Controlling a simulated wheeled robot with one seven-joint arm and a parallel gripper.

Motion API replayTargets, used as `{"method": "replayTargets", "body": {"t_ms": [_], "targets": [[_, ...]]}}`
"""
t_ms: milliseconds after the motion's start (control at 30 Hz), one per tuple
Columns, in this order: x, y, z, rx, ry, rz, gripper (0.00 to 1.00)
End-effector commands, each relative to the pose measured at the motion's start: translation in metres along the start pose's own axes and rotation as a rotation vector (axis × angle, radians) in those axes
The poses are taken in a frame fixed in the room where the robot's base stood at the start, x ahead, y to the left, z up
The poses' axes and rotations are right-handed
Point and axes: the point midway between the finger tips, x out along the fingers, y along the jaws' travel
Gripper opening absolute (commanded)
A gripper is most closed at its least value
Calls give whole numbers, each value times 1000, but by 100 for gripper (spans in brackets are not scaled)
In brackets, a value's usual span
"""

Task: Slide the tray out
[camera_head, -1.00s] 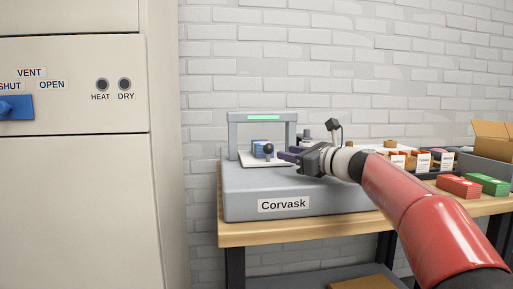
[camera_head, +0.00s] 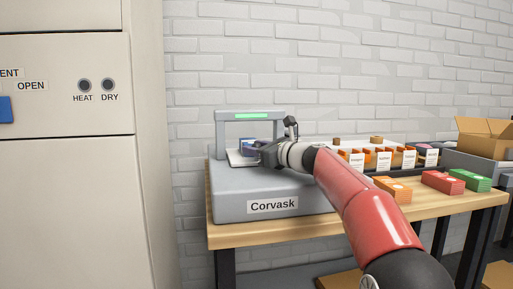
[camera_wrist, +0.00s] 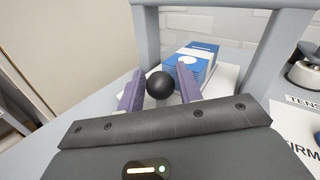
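The white tray (camera_head: 236,159) lies on the grey Corvask machine (camera_head: 232,200), under its grey arch. A blue box (camera_head: 247,143) sits on the tray; it also shows in the wrist view (camera_wrist: 193,65). A black ball knob (camera_wrist: 160,85) stands in front of the box. My gripper (camera_wrist: 160,72) has its two purple fingers on either side of the knob, with narrow gaps that look free. In the head view my gripper (camera_head: 257,152) is at the tray's right side and hides most of the knob.
The arch (camera_head: 220,130) with a green light strip frames the tray. Open bins (camera_head: 380,160) and red, green and orange boxes are to the right on the wooden table (camera_head: 300,230). A tall cream cabinet (camera_head: 65,190) stands at left.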

Motion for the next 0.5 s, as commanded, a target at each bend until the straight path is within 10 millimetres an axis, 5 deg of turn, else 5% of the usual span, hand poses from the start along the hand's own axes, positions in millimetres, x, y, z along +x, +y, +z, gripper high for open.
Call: {"method": "replayTargets", "body": {"t_ms": [67,333,500], "targets": [[0,0,0,0,0,0,35],[0,0,0,0,0,0,1],[-1,0,0,0,0,0,0]]}}
